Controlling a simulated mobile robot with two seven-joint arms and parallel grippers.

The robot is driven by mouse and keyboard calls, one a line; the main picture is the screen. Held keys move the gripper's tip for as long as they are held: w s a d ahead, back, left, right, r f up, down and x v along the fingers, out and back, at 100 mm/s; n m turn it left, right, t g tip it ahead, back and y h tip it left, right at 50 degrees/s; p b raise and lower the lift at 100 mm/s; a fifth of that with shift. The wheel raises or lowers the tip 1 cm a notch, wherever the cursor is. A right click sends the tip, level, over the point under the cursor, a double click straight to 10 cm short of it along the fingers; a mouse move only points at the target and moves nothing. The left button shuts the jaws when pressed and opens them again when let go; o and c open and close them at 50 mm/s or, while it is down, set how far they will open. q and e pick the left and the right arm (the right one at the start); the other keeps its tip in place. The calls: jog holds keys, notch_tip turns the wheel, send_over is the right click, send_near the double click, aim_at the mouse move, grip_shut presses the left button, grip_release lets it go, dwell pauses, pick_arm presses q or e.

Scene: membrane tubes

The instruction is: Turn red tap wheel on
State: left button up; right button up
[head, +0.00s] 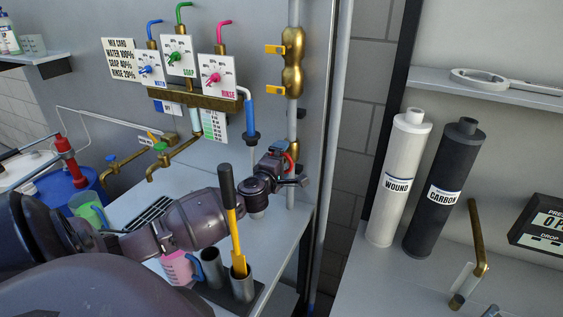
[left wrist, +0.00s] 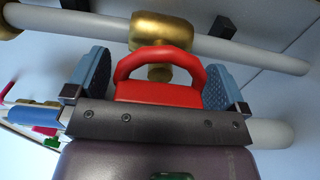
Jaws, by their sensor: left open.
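The red tap wheel (left wrist: 160,62) shows in the left wrist view as a red ring mounted on a brass valve (left wrist: 160,30) on a pale pipe. My left gripper (left wrist: 158,82) is open, with one blue fingertip on each side of the wheel. Whether the fingertips touch the wheel I cannot tell. In the head view my left gripper (head: 291,166) is at the lower part of the upright pipe (head: 294,120), and only a little red of the wheel (head: 291,155) shows there, mostly hidden by the gripper. My right gripper is not in view.
Brass taps (head: 175,160) and a dial panel (head: 180,55) are left of the pipe. Filter tubes (head: 398,180) stand right of the wall.

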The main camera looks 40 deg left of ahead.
pick_arm(q)
jog(key=v, duration=0.7)
jog(key=shift+s, duration=0.25)
dwell(0.5)
